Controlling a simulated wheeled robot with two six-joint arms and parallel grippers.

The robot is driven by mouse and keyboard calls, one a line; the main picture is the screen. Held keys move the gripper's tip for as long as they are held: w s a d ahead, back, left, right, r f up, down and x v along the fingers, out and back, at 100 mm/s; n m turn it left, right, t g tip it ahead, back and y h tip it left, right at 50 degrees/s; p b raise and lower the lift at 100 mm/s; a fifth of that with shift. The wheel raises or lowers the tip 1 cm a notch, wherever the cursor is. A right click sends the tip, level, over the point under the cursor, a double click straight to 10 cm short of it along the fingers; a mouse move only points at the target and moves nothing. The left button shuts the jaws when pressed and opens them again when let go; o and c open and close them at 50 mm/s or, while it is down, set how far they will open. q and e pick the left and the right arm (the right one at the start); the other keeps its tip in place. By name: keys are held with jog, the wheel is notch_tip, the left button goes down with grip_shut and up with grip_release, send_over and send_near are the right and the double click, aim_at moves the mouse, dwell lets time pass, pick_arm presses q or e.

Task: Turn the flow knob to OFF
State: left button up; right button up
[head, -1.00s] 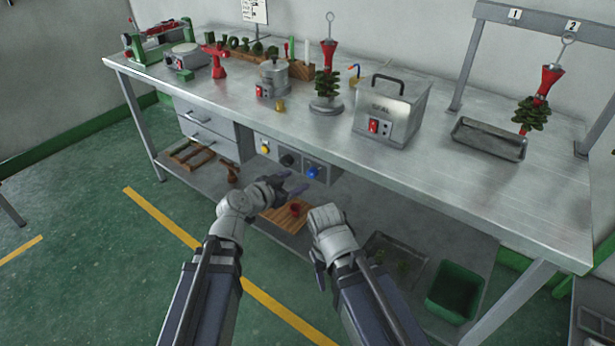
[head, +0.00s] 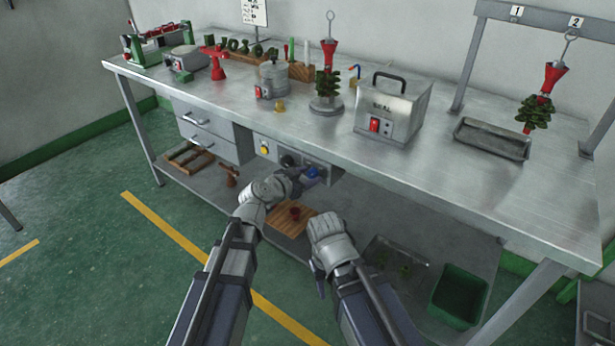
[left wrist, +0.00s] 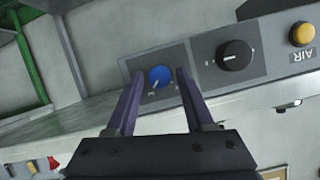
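A blue knob (left wrist: 159,77) with a white pointer sits on a grey panel under the bench's front edge; in the head view the blue knob (head: 312,172) is partly behind my left gripper. My left gripper (left wrist: 157,82) is open, with one finger on each side of the blue knob; I cannot tell whether they touch it. A black knob (left wrist: 235,55) sits beside it on the panel, also seen in the head view (head: 288,161). The labels by the blue knob are too small to read. My right gripper (head: 318,268) hangs low in front of the bench, its fingers mostly hidden.
A yellow button (left wrist: 302,34) marked AIR is on the same panel. The steel bench top (head: 450,185) overhangs the panel and carries a box marked SEAL (head: 392,108). A lower shelf holds a wooden board (head: 285,222) and a green bin (head: 460,295).

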pick_arm(q)
grip_shut()
dwell(0.5)
jog(key=shift+w+a+f+n+g+h, duration=0.1)
jog(key=shift+n+g+h, duration=0.2)
jog(key=shift+n, duration=0.25)
jog(key=shift+a+n+g+h, duration=0.1)
jog(key=shift+n+g+h, duration=0.1)
jog(key=shift+n+h, duration=0.3)
jog(key=shift+f+n+h+b, duration=0.1)
jog(key=shift+n+h+b, duration=0.3)
jog(key=shift+n+b, duration=0.4)
jog(key=shift+w+f+n+g+h+b, duration=0.1)
jog(key=shift+n+g+h+b, duration=0.5)
jog(key=shift+n, duration=0.55)
jog(key=n+b, duration=0.1)
jog(key=n+h+b, duration=0.1)
jog(key=shift+a+f+n+h, duration=0.1)
jog(key=shift+f+n+h, duration=0.05)
jog(key=shift+n+h, duration=0.15)
jog(key=n+h+b, duration=0.1)
jog(key=n+b, duration=0.2)
jog(key=shift+n+h, duration=0.3)
jog(key=shift+h, duration=0.1)
jog(key=shift+n, duration=0.5)
jog(key=shift+b, duration=0.35)
